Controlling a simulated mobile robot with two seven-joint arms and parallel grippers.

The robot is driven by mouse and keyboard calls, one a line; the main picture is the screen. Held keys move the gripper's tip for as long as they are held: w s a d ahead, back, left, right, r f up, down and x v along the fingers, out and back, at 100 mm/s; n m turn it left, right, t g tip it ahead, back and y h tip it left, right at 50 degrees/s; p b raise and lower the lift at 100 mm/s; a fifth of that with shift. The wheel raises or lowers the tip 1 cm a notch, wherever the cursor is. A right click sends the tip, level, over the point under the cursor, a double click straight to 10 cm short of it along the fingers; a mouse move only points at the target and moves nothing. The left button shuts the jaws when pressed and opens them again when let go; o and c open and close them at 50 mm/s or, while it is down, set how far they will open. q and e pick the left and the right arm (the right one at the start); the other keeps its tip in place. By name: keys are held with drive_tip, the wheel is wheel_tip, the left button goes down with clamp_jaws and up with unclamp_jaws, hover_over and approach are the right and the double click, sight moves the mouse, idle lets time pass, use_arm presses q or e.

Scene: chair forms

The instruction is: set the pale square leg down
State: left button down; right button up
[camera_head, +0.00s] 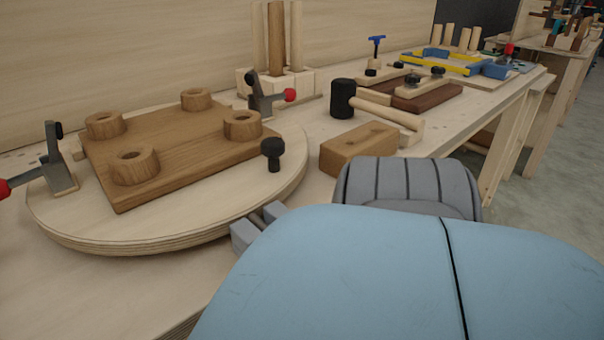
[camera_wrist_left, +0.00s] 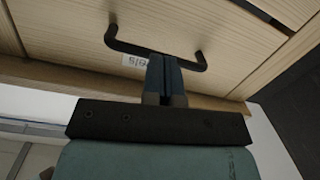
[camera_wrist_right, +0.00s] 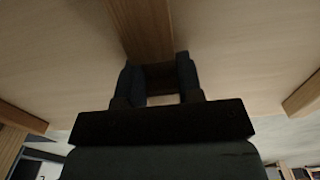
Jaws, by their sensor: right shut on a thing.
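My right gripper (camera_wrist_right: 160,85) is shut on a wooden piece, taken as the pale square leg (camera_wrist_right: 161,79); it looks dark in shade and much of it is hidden. In the head view my right gripper (camera_head: 257,226) is low beside the front right edge of the round board, mostly covered by my blue arm. The leg cannot be made out clearly there, nor whether it touches the bench.
The round board (camera_head: 215,200) carries a brown seat (camera_head: 185,145) with several ringed sockets and clamps. A wooden block (camera_head: 358,148) and a mallet (camera_head: 343,98) lie to the right. A rack (camera_head: 304,80) with upright posts stands behind. Bare bench (camera_head: 130,285) shows at the front left.

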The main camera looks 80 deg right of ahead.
use_arm(q)
drive_tip(key=shift+f, duration=0.1)
use_arm(e)
drive_tip(key=shift+f, duration=0.2)
use_arm(q)
drive_tip(key=shift+f, duration=0.1)
use_arm(e)
drive_tip(key=shift+f, duration=0.15)
drive_tip(key=o, duration=1)
wheel_tip(320, 180, up, 5)
drive_tip(key=p, duration=0.3)
use_arm(q)
wheel_tip(320, 180, up, 10)
drive_tip(key=n+t+p, duration=0.1)
drive_tip(key=t+p, duration=0.2)
drive_tip(key=p, duration=0.1)
drive_tip(key=shift+s+a+f+t, duration=0.25)
drive_tip(key=shift+s+t, duration=0.05)
drive_tip(key=shift+s, duration=0.05)
use_arm(e)
wheel_tip(320, 180, up, 7)
